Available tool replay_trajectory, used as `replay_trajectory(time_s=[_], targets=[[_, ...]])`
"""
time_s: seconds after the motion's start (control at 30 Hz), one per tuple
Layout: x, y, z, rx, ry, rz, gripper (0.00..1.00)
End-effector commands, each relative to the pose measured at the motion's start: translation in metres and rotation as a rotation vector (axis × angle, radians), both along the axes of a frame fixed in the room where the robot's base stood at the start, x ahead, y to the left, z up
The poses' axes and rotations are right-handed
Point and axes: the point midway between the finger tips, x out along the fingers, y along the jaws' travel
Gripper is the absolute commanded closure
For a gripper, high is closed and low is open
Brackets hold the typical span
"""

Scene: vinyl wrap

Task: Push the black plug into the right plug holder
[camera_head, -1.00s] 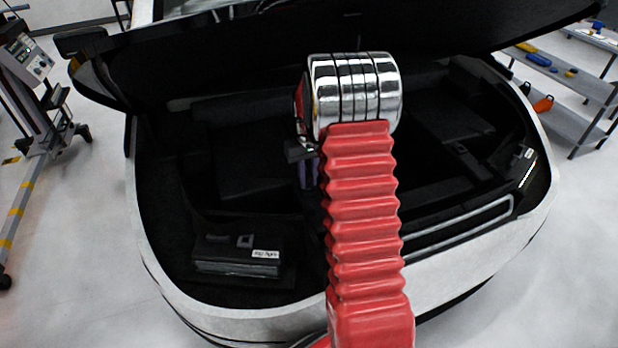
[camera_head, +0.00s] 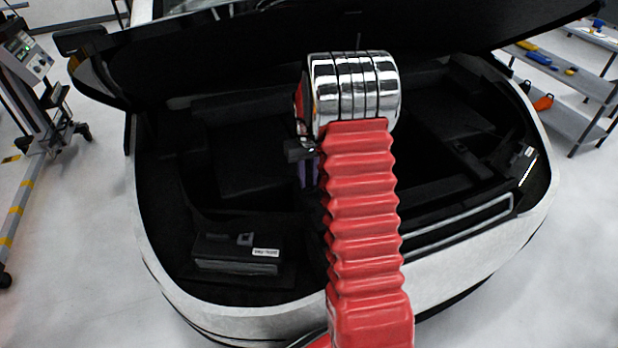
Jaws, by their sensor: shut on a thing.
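My red, ribbed arm with chrome rings covers the middle of the view. My gripper (camera_head: 309,174) shows only as a small purplish and dark part at the arm's left edge, above the open front compartment. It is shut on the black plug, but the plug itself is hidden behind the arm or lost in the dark. I cannot clearly make out the right plug holder. A black box with a white label (camera_head: 525,157) sits at the compartment's right edge. Another labelled black box (camera_head: 225,262) sits at the front left, with a small grey piece on top.
The white car body's front rim (camera_head: 190,318) borders the compartment, and the raised dark hood (camera_head: 230,55) hangs over it. A wheeled stand (camera_head: 40,95) is at the left. Shelves (camera_head: 575,80) with tools are at the back right. The floor around is clear.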

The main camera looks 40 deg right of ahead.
Motion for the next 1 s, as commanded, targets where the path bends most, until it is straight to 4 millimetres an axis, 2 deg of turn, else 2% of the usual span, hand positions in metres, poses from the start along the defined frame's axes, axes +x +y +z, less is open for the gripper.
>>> replay_trajectory(time_s=[1.0], targets=[[-0.0001,-0.0003,-0.0087,0.0,0.0,0.0,1.0]])
